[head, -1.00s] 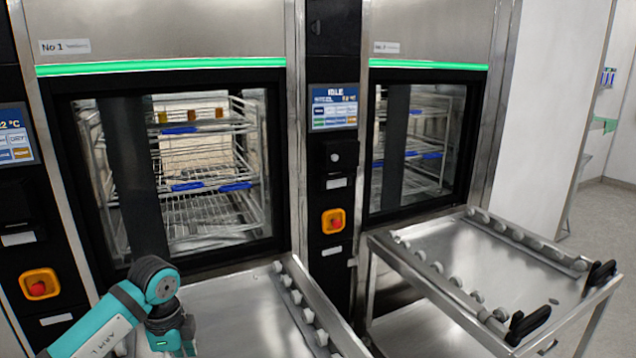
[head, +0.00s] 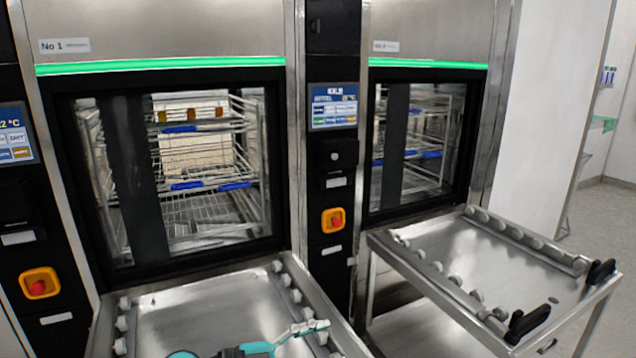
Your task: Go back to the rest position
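My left gripper (head: 308,328) appears at the bottom of the head view, low over the trolley in front of washer No 1. It is a thin teal and grey shape seen nearly edge-on, pointing right, close to the trolley's right row of rollers. I cannot tell whether its fingers are open or shut, and no held object shows. Only a little of the arm behind it shows at the bottom edge. My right gripper is out of view.
Washer No 1 (head: 108,180) has a wire rack (head: 200,187) behind its glass. The left trolley (head: 200,305) has a bare top between roller rows. The right trolley (head: 505,272), also bare, has black handles. A control column (head: 331,265) stands between the washers.

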